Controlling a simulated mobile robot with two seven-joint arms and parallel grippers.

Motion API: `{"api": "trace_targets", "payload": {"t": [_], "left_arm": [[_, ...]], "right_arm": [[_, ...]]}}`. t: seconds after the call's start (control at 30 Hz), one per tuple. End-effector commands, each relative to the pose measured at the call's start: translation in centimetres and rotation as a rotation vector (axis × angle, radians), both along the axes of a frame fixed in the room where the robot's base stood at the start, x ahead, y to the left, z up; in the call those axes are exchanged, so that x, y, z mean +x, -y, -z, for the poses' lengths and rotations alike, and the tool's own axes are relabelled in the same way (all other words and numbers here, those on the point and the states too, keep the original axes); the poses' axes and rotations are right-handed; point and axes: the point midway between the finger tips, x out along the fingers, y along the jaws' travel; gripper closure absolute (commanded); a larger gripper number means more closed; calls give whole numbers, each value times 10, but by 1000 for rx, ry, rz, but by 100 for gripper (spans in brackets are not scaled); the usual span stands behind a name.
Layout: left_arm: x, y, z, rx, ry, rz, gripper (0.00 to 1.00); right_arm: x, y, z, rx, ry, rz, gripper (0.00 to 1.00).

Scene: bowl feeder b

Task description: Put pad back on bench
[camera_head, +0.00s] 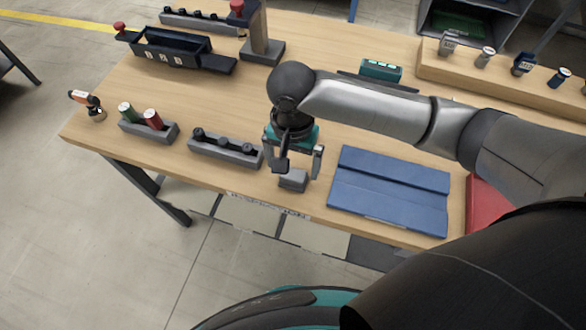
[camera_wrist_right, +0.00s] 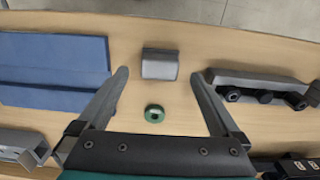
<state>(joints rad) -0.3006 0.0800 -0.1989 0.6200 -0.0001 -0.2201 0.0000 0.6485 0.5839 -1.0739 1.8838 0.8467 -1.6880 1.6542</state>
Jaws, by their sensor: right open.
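My right gripper (camera_head: 299,165) is open over the front part of the wooden bench (camera_head: 237,115), pointing down. A small grey block (camera_head: 293,181), perhaps the pad, is on the bench near the front edge, just below the fingertips. In the right wrist view the grey block (camera_wrist_right: 160,64) lies just beyond the open fingertips, centred between them; nothing is held. A blue folded mat (camera_head: 390,190) lies flat on the bench to the right. I cannot tell for sure which of the two is the pad. My left gripper is not in view.
A small green ring (camera_wrist_right: 154,113) lies between the fingers in the wrist view. A grey rack with black knobs (camera_head: 226,148) stands left of the gripper. A holder with green and red cylinders (camera_head: 149,131) is further left. A red object (camera_head: 485,209) sits right of the mat.

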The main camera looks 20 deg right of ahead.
Motion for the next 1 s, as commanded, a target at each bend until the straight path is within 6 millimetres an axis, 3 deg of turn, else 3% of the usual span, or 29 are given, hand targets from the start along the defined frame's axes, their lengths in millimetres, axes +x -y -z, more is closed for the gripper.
{"api": "trace_targets", "payload": {"t": [0.1, 0.33, 1.0], "left_arm": [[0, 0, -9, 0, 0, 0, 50], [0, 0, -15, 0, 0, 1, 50], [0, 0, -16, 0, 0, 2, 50]], "right_arm": [[1, 0, -30, 2, 3, 1, 0], [1, -1, -62, 1, 1, 0, 0], [1, 0, -69, 1, -1, 1, 0]]}}
